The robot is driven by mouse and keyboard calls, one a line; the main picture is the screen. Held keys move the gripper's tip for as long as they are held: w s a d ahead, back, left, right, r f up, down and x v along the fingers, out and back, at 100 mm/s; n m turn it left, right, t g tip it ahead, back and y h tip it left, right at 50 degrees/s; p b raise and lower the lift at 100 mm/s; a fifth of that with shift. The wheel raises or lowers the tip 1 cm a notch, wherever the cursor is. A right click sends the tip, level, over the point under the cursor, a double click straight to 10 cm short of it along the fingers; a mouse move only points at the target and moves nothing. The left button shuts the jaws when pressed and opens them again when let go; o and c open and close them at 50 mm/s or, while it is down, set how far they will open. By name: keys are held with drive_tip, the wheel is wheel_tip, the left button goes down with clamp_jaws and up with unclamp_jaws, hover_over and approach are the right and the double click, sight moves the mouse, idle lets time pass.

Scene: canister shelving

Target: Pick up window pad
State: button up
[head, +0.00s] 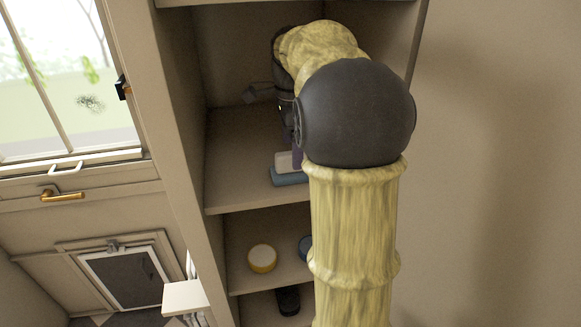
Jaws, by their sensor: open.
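A flat blue pad with a pale block on top (288,178), which looks like the window pad, lies on the middle shelf of the tall unit. My arm hides its right end. My gripper (284,128) is only partly in view, dark and mostly hidden behind my arm. It is inside the same compartment, above the pad, and appears open. I cannot tell whether it touches the pad. A narrow purple thing (297,158) shows beside the pale block, partly covered by my arm.
The shelf board (235,180) is bare left of the pad. On the shelf below are a yellow-rimmed round tin (262,258) and a dark round item (305,248). A black item (288,300) stands lower. The unit's left side panel (185,130) bounds the compartment; a window is further left.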

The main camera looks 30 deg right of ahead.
sight(291, 153)
drive_tip(key=f, duration=0.4)
drive_tip(key=shift+s+a+f+p, duration=0.15)
drive_tip(key=shift+a+f+p, duration=0.15)
drive_tip(key=shift+f, duration=0.1)
drive_tip(key=c, duration=1.1)
drive_tip(key=shift+r, duration=0.1)
drive_tip(key=shift+s+r+b, duration=0.1)
drive_tip(key=shift+r+b, duration=0.05)
drive_tip(key=shift+b, duration=0.15)
wheel_tip(291, 153, up, 6)
drive_tip(key=shift+r, duration=0.2)
drive_tip(key=shift+s+a+b, duration=0.1)
drive_tip(key=shift+s+b, duration=0.25)
drive_tip(key=shift+b, duration=0.05)
drive_tip(key=s+a+b, duration=0.1)
drive_tip(key=s, duration=0.5)
drive_tip(key=s+a+b, duration=0.2)
drive_tip(key=s, duration=0.4)
drive_tip(key=s+a+b, duration=0.2)
drive_tip(key=s, duration=0.4)
drive_tip(key=shift+s+a+r, duration=0.1)
drive_tip(key=shift+s, duration=0.1)
